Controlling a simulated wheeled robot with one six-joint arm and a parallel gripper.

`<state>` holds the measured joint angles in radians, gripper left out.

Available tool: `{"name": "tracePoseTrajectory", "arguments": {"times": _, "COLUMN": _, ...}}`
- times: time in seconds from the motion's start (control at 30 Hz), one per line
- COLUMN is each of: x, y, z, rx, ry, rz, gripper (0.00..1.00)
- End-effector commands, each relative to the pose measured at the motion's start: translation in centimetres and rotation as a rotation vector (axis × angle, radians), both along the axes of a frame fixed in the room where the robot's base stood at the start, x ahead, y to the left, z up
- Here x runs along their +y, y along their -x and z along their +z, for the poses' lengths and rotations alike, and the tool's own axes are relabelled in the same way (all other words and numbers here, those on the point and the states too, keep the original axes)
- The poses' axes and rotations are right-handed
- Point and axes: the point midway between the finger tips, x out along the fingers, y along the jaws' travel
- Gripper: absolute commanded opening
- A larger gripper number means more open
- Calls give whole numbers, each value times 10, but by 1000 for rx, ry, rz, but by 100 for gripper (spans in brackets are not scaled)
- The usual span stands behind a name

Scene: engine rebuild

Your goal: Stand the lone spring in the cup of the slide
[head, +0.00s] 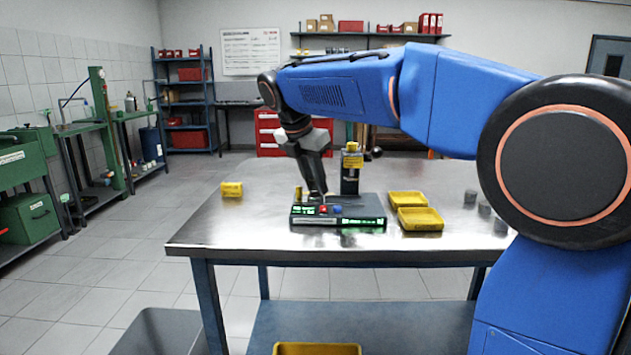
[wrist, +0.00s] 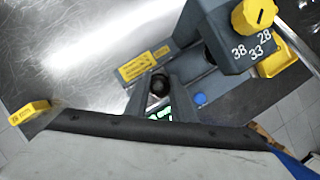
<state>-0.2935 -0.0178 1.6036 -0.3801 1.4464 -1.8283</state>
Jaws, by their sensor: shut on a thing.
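My gripper (head: 319,194) points down over the left part of a dark bench tester (head: 365,222) on the metal table. In the wrist view, its two fingers (wrist: 160,98) are closed around a small dark round thing (wrist: 159,83), seen end-on, which I take to be the spring. It looks upright, low over the tester's base. I cannot tell whether its lower end touches the slide or sits in the cup; the fingers and the spring hide the cup. The tester's column (head: 350,176) and its head with a yellow knob (wrist: 254,17) stand to the right.
The tester has a blue button (wrist: 200,98) and lit green displays. Two yellow trays (head: 408,198) (head: 428,229) lie to its right, with several grey cylinders (head: 485,208) farther right. A yellow block (head: 231,189) lies to the left.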

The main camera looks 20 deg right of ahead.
Motion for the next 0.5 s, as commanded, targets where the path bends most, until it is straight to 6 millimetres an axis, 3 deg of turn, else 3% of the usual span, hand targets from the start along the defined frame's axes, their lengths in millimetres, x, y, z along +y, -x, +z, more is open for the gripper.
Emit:
{"name": "tracePoseTrajectory", "arguments": {"times": 0.03, "x": 1, "y": 0, "z": -3, "rx": 6, "ry": -1, "rz": 0, "gripper": 0}}
{"name": "tracePoseTrajectory", "arguments": {"times": 0.07, "x": 1, "y": 0, "z": -3, "rx": 6, "ry": -1, "rz": 0, "gripper": 27}}
{"name": "tracePoseTrajectory", "arguments": {"times": 0.13, "x": 1, "y": 0, "z": -3, "rx": 6, "ry": -1, "rz": 0, "gripper": 44}}
{"name": "tracePoseTrajectory", "arguments": {"times": 0.5, "x": 1, "y": 1, "z": 1, "rx": 3, "ry": 0, "rz": 0, "gripper": 44}}
